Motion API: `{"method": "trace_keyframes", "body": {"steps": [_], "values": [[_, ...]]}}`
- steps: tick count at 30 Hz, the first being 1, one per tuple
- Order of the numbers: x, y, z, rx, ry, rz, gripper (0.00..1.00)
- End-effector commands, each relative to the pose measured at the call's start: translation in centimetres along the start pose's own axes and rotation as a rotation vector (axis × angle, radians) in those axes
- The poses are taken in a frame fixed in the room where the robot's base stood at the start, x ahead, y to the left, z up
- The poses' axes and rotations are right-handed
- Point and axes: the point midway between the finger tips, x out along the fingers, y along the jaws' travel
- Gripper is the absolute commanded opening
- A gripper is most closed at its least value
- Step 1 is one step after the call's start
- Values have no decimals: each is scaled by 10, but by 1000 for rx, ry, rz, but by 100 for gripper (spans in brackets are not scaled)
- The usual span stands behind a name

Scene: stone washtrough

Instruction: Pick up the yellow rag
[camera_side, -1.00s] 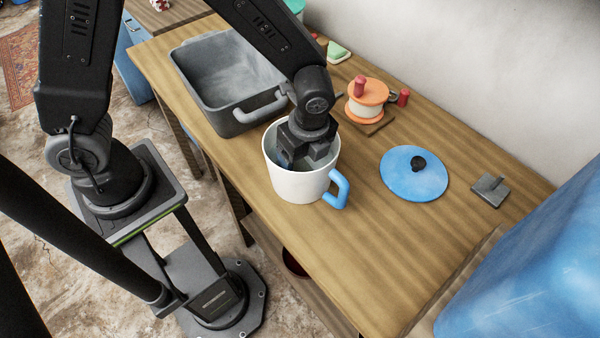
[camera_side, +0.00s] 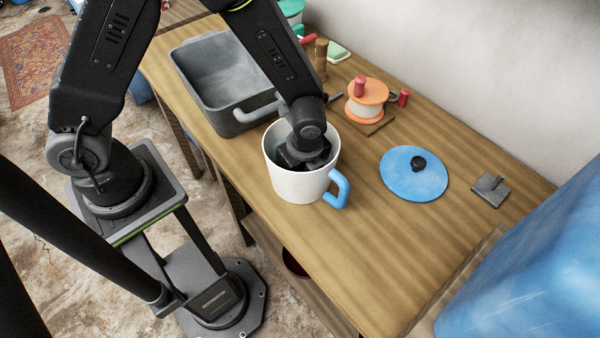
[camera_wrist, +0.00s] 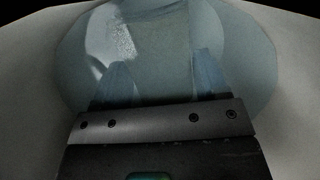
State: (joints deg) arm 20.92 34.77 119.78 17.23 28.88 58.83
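No yellow rag can be made out in either view. My gripper (camera_wrist: 162,60) points down into a white mug (camera_side: 297,185) with a blue handle on the table; its fingers are hidden by the mug in the side view. In the wrist view the two bluish fingers stand apart inside the mug, over a dim blue-grey round area. Nothing is clearly held.
A grey stone trough (camera_side: 215,112) stands left of the mug. Behind are an orange-and-white spool-like thing (camera_side: 366,100) and a brown post (camera_side: 321,60). A blue lid (camera_side: 412,176) and a small grey block (camera_side: 490,190) lie to the right. The wooden table (camera_side: 400,250) is clear in front.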

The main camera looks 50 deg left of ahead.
Motion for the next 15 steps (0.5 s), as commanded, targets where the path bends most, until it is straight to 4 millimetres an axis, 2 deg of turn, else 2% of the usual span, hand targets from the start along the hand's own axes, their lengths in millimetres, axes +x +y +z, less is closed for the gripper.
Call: {"method": "trace_keyframes", "body": {"steps": [1, 8, 15], "values": [[0, 0, 0, 0, 0, 0, 62], [0, 0, 0, 0, 0, 0, 40], [-1, 0, 0, 0, 0, 0, 39]]}}
